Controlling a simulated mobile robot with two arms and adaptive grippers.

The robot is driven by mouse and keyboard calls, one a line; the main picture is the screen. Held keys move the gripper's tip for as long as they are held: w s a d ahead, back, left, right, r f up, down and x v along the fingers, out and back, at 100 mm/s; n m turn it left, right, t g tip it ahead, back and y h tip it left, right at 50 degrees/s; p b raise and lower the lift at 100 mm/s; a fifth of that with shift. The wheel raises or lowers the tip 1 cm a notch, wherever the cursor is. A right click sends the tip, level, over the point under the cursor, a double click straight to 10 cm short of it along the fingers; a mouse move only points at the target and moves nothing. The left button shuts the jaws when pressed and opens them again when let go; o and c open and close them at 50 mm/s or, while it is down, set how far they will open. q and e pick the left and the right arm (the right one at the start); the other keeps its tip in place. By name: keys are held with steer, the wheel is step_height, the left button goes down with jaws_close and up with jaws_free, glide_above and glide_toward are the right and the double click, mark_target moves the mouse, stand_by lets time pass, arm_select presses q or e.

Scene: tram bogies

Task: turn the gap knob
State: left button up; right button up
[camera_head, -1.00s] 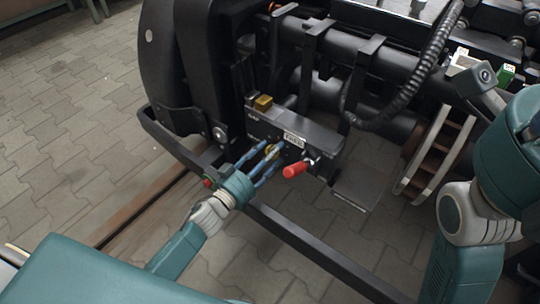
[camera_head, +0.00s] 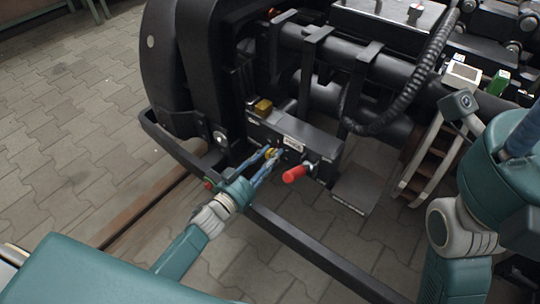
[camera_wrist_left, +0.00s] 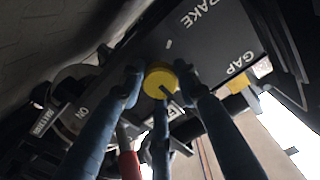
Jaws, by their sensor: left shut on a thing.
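The yellow gap knob (camera_head: 270,154) is on the front of a black control box (camera_head: 300,130) on the bogie. In the left wrist view the knob (camera_wrist_left: 160,80) is round, with a dark pointer mark. The word GAP is on the panel to its right. My left gripper (camera_head: 271,155) has its blue fingers shut around the knob, and in the wrist view the fingers (camera_wrist_left: 161,88) touch its sides. My right arm is at the right edge of the head view, but its fingers do not show.
A red-handled lever (camera_head: 294,174) sticks out just right of the knob. A yellow block (camera_head: 263,106) is on top of the box. A black frame bar (camera_head: 300,245) runs below. A ribbed hose (camera_head: 410,95) hangs at the right. Bare paved floor (camera_head: 70,140) lies at left.

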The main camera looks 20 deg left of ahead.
arm_select(q)
steer(key=o, duration=1.1)
steer(key=shift+o, duration=0.2)
steer(key=shift+s, duration=0.15)
steer(key=v, duration=1.1)
steer(key=shift+s+a+r, duration=0.1)
steer(key=shift+s+a, duration=0.05)
steer(key=shift+s, duration=0.25)
